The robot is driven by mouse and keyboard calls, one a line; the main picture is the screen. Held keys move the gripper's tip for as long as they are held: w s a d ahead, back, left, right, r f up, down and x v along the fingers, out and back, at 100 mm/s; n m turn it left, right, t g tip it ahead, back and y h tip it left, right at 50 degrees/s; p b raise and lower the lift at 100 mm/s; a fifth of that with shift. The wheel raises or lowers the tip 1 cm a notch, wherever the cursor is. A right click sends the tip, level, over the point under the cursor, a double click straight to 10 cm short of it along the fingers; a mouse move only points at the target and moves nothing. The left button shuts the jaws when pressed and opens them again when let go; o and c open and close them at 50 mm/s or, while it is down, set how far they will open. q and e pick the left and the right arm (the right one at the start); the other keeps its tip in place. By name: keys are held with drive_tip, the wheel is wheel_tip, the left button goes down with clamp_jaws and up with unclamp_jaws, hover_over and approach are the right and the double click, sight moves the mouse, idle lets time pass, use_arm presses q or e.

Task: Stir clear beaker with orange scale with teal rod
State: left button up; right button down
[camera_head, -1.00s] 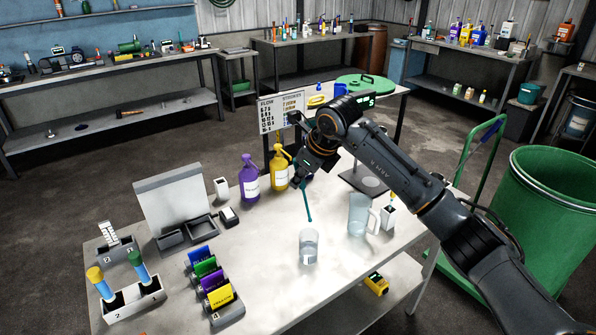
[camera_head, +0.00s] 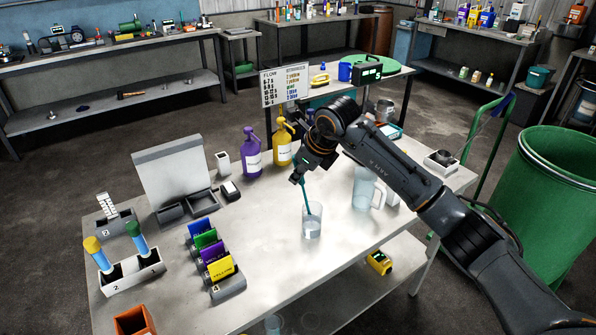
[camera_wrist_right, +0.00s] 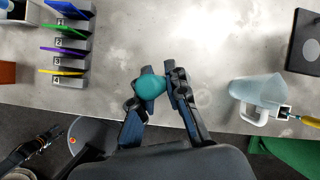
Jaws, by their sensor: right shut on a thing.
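The teal rod (camera_head: 305,195) hangs nearly upright from my right gripper (camera_head: 298,177) in the head view. Its lower end is at the mouth of a small clear beaker (camera_head: 311,229) and looks to be inside it. The beaker stands upright on the table; the colour of its scale is too small to tell. In the right wrist view my right gripper (camera_wrist_right: 157,88) is shut on the rod, whose rounded teal end (camera_wrist_right: 150,86) shows between the fingers. The beaker is hard to make out there.
A clear handled jug (camera_head: 364,190) stands right of the beaker. Coloured cards in a rack (camera_head: 228,287), a tube holder (camera_head: 133,283) and an orange box (camera_head: 134,320) are on the left. Purple (camera_head: 251,155) and yellow (camera_head: 283,147) bottles stand behind. The table front is clear.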

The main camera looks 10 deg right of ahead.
sight(304, 192)
drive_tip(key=shift+w+d+f+b, duration=0.1)
drive_tip(key=shift+d+f+b, duration=0.1)
drive_tip(key=shift+f+b, duration=0.8)
drive_tip(key=shift+w+d+f+b, duration=0.1)
drive_tip(key=shift+d+f+b, duration=0.15)
drive_tip(key=shift+f+b, duration=0.7)
drive_tip(key=shift+w+d+f+b, duration=0.15)
drive_tip(key=shift+f+b, duration=0.3)
drive_tip(key=shift+f, duration=1)
drive_tip(key=shift+s, duration=0.1)
drive_tip(key=shift+a, duration=0.1)
